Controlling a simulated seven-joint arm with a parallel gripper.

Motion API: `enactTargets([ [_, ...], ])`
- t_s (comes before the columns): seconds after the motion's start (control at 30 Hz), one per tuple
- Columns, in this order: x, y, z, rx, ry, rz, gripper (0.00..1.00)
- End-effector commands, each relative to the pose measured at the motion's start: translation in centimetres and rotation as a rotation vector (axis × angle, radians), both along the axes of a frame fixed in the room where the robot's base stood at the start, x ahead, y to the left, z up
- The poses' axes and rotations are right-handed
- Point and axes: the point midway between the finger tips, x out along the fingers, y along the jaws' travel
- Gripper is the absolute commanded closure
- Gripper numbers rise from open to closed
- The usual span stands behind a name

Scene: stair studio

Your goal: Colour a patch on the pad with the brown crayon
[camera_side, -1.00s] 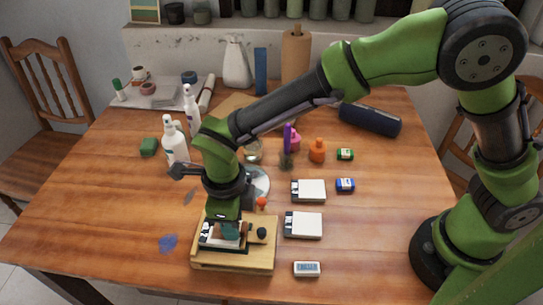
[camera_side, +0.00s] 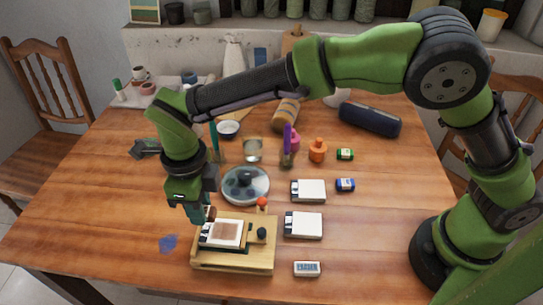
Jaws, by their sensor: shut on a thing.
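The pad (camera_side: 208,240) is a white sheet on a wooden board (camera_side: 232,265) at the front centre of the table. A brown coloured patch (camera_side: 226,234) covers much of the sheet's middle. My gripper (camera_side: 203,216) points down at the back left corner of the pad, above or just behind it. It is shut on the brown crayon, of which only a small dark brown bit (camera_side: 210,213) shows beside the fingers. The fingers hide the rest. I cannot tell whether the crayon's tip touches the pad.
White boxes (camera_side: 304,225) lie to the right.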

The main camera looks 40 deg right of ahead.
Motion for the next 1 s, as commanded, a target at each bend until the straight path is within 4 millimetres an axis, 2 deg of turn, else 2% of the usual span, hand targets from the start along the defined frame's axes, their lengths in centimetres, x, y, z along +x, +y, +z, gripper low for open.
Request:
enactTargets([
  [0.4,0.1,0.0,3.6,0.0,-0.003,0.001,1.0],
  [0.8,0.1,-0.1,3.9,0.0,-0.001,-0.003,1.0],
  [0.93,1.3,-1.3,4.5,0.002,-0.004,-0.036,1.0],
  [1.0,2.5,-2.8,5.3,0.002,-0.004,-0.075,1.0],
])
